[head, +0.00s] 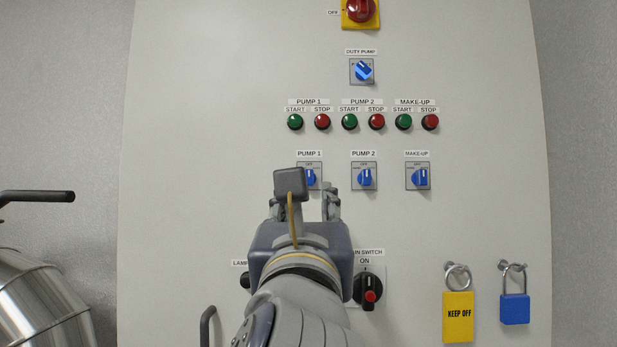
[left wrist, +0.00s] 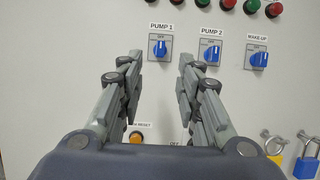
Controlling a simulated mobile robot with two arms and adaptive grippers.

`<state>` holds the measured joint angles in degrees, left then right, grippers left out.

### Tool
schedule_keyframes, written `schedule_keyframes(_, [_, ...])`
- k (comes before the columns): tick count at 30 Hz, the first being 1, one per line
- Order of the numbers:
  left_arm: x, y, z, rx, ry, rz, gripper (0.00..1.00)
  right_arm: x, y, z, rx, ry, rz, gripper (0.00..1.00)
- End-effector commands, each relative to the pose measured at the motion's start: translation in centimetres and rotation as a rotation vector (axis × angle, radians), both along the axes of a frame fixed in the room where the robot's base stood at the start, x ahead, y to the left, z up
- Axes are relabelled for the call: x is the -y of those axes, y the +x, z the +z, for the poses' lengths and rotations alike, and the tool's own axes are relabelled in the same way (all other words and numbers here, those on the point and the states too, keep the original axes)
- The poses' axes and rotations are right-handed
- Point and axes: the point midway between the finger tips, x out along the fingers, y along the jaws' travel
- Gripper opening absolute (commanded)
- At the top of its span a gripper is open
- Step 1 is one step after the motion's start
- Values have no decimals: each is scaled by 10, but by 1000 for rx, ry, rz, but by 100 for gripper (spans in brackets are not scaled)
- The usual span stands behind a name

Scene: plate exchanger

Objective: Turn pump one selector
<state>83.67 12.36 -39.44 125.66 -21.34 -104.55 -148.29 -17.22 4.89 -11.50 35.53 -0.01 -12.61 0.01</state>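The pump one selector (head: 311,178) is a blue knob on a grey square plate under the "PUMP 1" label. In the head view my left gripper partly covers it. In the left wrist view the selector (left wrist: 160,48) shows whole, its pale mark pointing roughly up towards "OFF". My left gripper (head: 305,196) is open and empty in front of the panel. In the left wrist view its fingertips (left wrist: 161,60) stand apart to either side of the selector's position, a little below it. They do not appear to touch the knob. My right gripper is not in view.
The pump two selector (head: 364,178) and make-up selector (head: 419,178) sit to the right. Green and red buttons (head: 349,122) line up above, with the duty pump selector (head: 363,71) higher.

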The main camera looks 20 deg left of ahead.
Motion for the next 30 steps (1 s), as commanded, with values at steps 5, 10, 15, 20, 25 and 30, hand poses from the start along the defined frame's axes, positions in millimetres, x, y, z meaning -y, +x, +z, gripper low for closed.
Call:
schedule_keyframes(5, [-4,10,12,1,15,12,32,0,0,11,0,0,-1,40])
schedule_keyframes(10, [-12,38,25,-2,13,12,32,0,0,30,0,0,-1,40])
schedule_keyframes(15, [-20,66,37,0,14,10,32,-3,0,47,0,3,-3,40])
schedule_keyframes(20, [-25,85,44,1,14,9,32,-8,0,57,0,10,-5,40])
schedule_keyframes(25, [-27,93,45,2,13,7,32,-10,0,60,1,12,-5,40])
schedule_keyframes(30, [-28,94,44,3,12,7,32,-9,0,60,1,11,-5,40])
